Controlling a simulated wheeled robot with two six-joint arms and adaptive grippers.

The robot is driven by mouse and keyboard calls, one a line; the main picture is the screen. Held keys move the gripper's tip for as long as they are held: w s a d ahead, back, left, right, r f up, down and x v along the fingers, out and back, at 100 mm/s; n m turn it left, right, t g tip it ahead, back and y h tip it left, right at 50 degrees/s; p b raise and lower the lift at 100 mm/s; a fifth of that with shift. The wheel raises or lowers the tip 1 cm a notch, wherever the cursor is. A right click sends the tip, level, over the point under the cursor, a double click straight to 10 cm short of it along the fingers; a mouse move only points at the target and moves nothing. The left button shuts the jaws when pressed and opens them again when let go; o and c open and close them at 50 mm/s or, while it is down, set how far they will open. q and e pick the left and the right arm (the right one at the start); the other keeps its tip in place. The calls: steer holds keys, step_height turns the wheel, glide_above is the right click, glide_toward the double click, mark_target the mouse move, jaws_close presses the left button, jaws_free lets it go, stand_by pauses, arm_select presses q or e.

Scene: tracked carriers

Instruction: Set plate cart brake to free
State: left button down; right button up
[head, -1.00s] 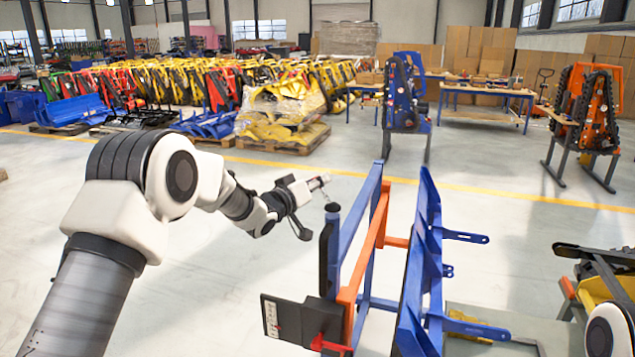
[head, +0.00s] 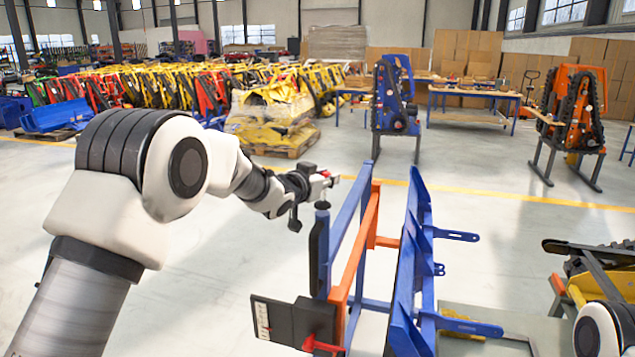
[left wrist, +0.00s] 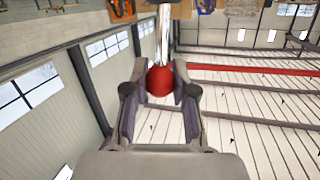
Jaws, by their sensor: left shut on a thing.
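My left gripper (head: 327,180) is shut on a red ball knob, which shows clearly between the two fingers in the left wrist view (left wrist: 160,80). A bright metal rod (left wrist: 164,35) runs from the knob, away from the gripper. In the head view the gripper is just above the black-capped post (head: 322,240) of a blue and orange frame (head: 365,250). A black box with a red lever (head: 322,346) and a pale marked plate (head: 262,320) sits low on this frame. I cannot tell which part is the brake. My right gripper is not in view.
Blue upright plates (head: 412,270) stand right of the orange bar. Tracked carriers stand behind, one blue (head: 395,105) and one orange (head: 575,105). A wrapped yellow stack (head: 272,120) sits on a pallet. The grey floor left of the frame is clear.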

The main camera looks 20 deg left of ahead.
arm_select(q)
steer(key=shift+d+f+m+g+y+b, duration=0.1)
steer(key=shift+d+f+m+y+b, duration=0.15)
steer(key=shift+d+m+b, duration=0.35)
steer(key=shift+d+f+m+g+y+b, duration=0.1)
steer(key=shift+d+m+y+b, duration=0.25)
steer(key=shift+m+b, duration=0.35)
steer(key=shift+d+f+m+g+y+b, duration=0.1)
steer(key=shift+d+f+m+y+b, duration=0.1)
steer(key=shift+d+m+b, duration=0.45)
steer(key=c, duration=0.9)
jaws_free()
steer(key=v, duration=1.2)
steer(key=shift+f, duration=0.1)
